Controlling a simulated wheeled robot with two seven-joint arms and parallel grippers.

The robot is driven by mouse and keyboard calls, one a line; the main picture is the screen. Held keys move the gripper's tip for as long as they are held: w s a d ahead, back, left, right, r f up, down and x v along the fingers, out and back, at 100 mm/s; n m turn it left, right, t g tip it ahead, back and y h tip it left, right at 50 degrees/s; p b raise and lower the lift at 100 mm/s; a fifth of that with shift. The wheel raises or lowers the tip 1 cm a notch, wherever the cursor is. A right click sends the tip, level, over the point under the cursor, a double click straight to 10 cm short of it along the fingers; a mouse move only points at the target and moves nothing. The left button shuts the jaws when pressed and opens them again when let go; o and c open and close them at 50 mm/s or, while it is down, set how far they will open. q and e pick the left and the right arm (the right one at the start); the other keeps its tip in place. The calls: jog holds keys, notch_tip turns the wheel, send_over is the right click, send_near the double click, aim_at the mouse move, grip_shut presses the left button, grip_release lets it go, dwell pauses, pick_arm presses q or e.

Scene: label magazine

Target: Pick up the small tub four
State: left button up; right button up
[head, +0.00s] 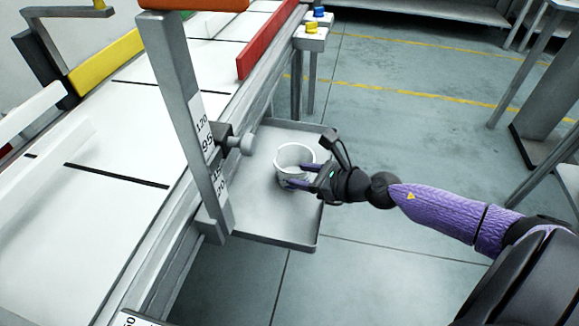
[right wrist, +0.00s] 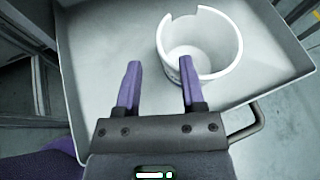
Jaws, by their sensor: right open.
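A small white tub (head: 293,161), open at the top, stands upright on a grey metal tray (head: 262,222) beside the machine. In the right wrist view the tub (right wrist: 226,42) has a notch in its rim. My right gripper (head: 292,176) comes in from the right with its purple fingers at the tub's near side. In the right wrist view the gripper (right wrist: 160,75) is open. Its right finger is at the tub's left side, and the left finger is clear of it, with bare tray between. Nothing is held. My left gripper does not show.
A post with a number scale (head: 203,125) and a knob (head: 243,144) stands just left of the tray. The tray has a raised rim. The white conveyor bed (head: 105,205) runs along the left. Yellow and blue buttons (head: 312,28) are behind.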

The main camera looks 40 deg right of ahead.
aim_at(279, 170)
jog(key=x, duration=0.5)
jog(key=shift+r+b, duration=0.1)
jog(key=shift+b, duration=0.25)
grip_shut()
dwell(0.4)
jog(key=shift+s, duration=0.1)
dwell(0.4)
